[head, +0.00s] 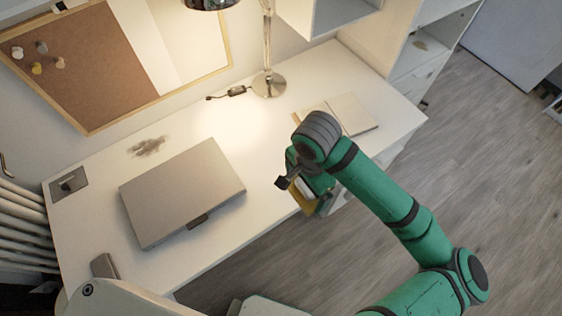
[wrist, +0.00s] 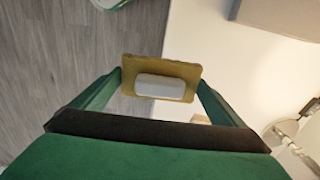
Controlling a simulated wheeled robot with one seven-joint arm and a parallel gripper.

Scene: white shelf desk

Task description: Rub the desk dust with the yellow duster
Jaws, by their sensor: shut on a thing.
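The yellow duster (wrist: 186,71), a flat dull-yellow pad with a white block handle (wrist: 160,87), is between the two green fingers of my gripper (wrist: 160,86). My gripper is shut on it. In the head view my gripper (head: 313,186) is at the desk's front edge, right of the laptop, and a strip of the yellow duster (head: 303,198) shows; the arm hides the rest. The brown desk dust (head: 147,147) lies on the white desk (head: 95,185) behind the laptop, far to the left of my gripper. The wrist view does not show the dust.
A closed grey laptop (head: 182,190) lies between my gripper and the dust. A lamp (head: 268,83) with a cable box (head: 237,91) stands at the back. A notebook (head: 353,113) lies at the right. Another brown smudge (head: 420,45) is on the shelf unit.

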